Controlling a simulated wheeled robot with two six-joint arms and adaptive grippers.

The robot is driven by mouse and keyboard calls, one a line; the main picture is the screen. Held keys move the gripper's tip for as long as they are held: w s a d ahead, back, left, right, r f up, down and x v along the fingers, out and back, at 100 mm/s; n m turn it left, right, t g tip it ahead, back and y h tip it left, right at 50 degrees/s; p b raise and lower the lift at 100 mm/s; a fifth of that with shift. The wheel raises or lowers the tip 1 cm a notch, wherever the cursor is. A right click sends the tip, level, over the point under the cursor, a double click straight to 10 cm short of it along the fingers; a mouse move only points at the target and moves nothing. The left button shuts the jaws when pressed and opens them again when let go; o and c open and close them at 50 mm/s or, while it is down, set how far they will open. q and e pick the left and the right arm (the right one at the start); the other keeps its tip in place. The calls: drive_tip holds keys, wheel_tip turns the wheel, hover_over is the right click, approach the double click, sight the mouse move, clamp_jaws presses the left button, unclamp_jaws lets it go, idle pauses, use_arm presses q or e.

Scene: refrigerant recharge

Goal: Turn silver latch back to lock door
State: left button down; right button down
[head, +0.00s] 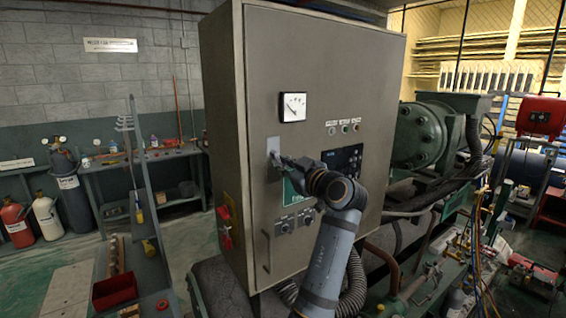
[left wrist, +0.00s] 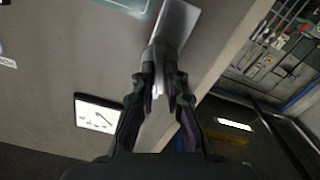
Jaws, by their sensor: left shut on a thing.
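The silver latch (head: 272,147) is on the left side of the grey cabinet door (head: 320,72), below the round-needle gauge. The door looks closed against the cabinet. My left gripper (head: 279,160) reaches the latch from the right in the head view. In the left wrist view, the fingers of my left gripper (left wrist: 161,78) are shut on the latch's handle, with the silver latch plate (left wrist: 179,20) beyond them. The fingers hide part of the handle, so its exact angle is hard to tell. My right gripper is not in view.
A gauge (head: 292,107), small round indicators (head: 344,128) and a dark panel (head: 343,159) sit on the door near my arm. Green machinery (head: 417,137) stands right of the cabinet. Gas cylinders (head: 47,216) and a workbench (head: 150,165) are at the left.

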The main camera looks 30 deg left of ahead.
use_arm(q)
drive_tip(key=shift+f, duration=0.1)
drive_tip(key=m+p, duration=0.1)
drive_tip(key=m, duration=0.2)
drive_tip(key=shift+m+p, duration=0.3)
drive_tip(key=shift+p, duration=0.1)
drive_tip(key=c, duration=1.5)
unclamp_jaws()
drive_tip(key=shift+w+d, duration=0.1)
drive_tip(key=shift+d, duration=0.05)
drive_tip(key=shift+o, duration=0.2)
drive_tip(key=shift+d, duration=0.1)
drive_tip(key=b+v, duration=0.8)
drive_tip(key=b, duration=1.2)
drive_tip(key=shift+d, duration=0.35)
